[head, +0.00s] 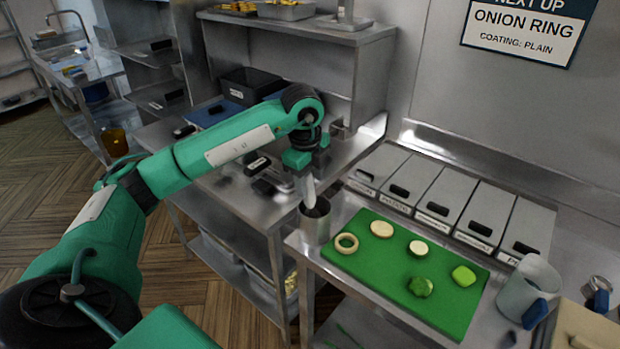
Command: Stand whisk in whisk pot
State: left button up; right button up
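My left gripper (307,165) points down directly above the whisk pot (315,226), a small metal cylinder at the left front corner of the counter. A pale, narrow upright piece, which looks like the whisk (309,190), runs from between the fingers down to the pot's mouth. The gripper appears shut on it. The whisk's lower end is hidden at or inside the pot, so I cannot tell how deep it sits. My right gripper is not in view.
A green board (405,268) with onion slices and green pieces lies right of the pot. Lidded bins (440,196) line the back. A pale jug (527,288) stands at the right. A steel side table with a dark bin (250,85) is behind my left arm.

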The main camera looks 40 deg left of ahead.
pick_arm(q)
jog(key=shift+r, duration=0.6)
jog(key=r, duration=0.2)
jog(key=r+b, duration=0.1)
jog(key=r, duration=0.1)
jog(key=s+r+b, duration=0.1)
jog(key=r, duration=0.1)
jog(key=shift+r, duration=0.4)
jog(key=shift+s+a+r+p, duration=0.1)
jog(key=shift+s+r+p, duration=0.1)
jog(key=shift+r, duration=1.25)
jog(key=shift+s+r+p, duration=0.15)
jog(key=shift+r+p, duration=0.05)
jog(key=shift+r, duration=1.2)
